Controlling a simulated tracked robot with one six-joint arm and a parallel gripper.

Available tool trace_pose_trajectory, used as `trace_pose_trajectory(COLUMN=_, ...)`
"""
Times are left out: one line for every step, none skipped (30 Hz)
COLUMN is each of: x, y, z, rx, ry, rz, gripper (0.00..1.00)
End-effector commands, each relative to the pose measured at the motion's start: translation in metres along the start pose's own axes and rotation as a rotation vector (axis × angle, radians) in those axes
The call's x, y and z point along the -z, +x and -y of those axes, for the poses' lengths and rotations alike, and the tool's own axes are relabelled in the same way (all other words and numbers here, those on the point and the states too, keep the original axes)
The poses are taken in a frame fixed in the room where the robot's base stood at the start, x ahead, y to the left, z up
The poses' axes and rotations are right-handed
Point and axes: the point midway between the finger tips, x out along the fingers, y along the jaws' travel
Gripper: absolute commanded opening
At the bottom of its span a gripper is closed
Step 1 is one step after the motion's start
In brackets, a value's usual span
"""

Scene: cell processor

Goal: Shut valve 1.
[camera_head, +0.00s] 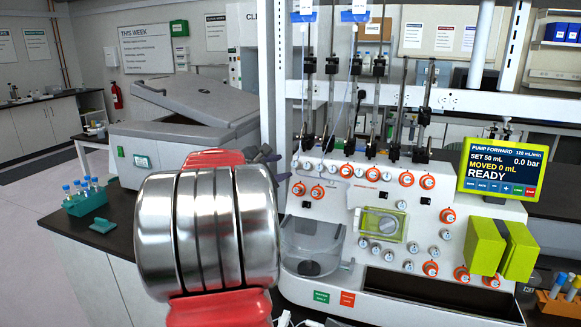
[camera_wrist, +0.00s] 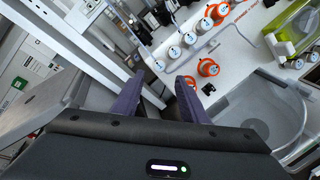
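A white cell processor panel (camera_head: 330,205) carries several valves with orange rings and white caps. Two valves sit at its left, one (camera_head: 298,189) beside the other (camera_head: 317,192). In the head view my gripper (camera_head: 273,164) shows partly behind my arm, near the panel's upper left edge.
A clear basin (camera_head: 312,248) sits below the left valves. A white upright post (camera_head: 272,80) and several vertical rods stand close to the gripper. A pump screen (camera_head: 500,172) reads READY. A grey centrifuge-like machine (camera_head: 190,110) stands at left.

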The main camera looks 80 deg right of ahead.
Motion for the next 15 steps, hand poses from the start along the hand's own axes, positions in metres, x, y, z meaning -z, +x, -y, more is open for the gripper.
trace_pose_trajectory(x=0.0, y=0.009, z=0.001, rx=0.002, ry=0.0, rz=0.001, gripper=0.4)
trace_pose_trajectory(x=0.0, y=0.013, z=0.001, rx=0.002, ry=0.0, rz=0.001, gripper=0.4)
trace_pose_trajectory(x=0.0, y=0.018, z=0.001, rx=0.002, ry=0.0, rz=0.001, gripper=0.4)
trace_pose_trajectory(x=0.0, y=0.023, z=0.001, rx=0.002, ry=0.0, rz=0.001, gripper=0.4)
trace_pose_trajectory(x=0.0, y=0.027, z=0.001, rx=0.002, ry=0.0, rz=0.001, gripper=0.4)
trace_pose_trajectory(x=0.0, y=0.032, z=0.001, rx=0.002, ry=0.0, rz=0.001, gripper=0.4)
trace_pose_trajectory(x=0.0, y=0.036, z=0.0, rx=0.001, ry=-0.001, rz=0.001, gripper=0.4)
trace_pose_trajectory(x=0.0, y=0.041, z=0.0, rx=0.001, ry=-0.001, rz=0.001, gripper=0.4)
trace_pose_trajectory(x=0.0, y=0.046, z=0.001, rx=0.001, ry=-0.001, rz=0.001, gripper=0.4)
trace_pose_trajectory(x=0.0, y=0.05, z=0.001, rx=0.001, ry=-0.001, rz=0.001, gripper=0.4)
trace_pose_trajectory(x=0.0, y=0.054, z=0.001, rx=0.001, ry=0.0, rz=0.001, gripper=0.4)
trace_pose_trajectory(x=0.0, y=0.059, z=0.0, rx=0.001, ry=0.0, rz=0.0, gripper=0.4)
trace_pose_trajectory(x=0.0, y=0.062, z=0.0, rx=0.001, ry=0.0, rz=0.0, gripper=0.4)
trace_pose_trajectory(x=0.0, y=0.065, z=0.0, rx=0.001, ry=0.0, rz=0.0, gripper=0.4)
trace_pose_trajectory(x=0.001, y=0.068, z=0.0, rx=0.001, ry=0.0, rz=0.0, gripper=0.4)
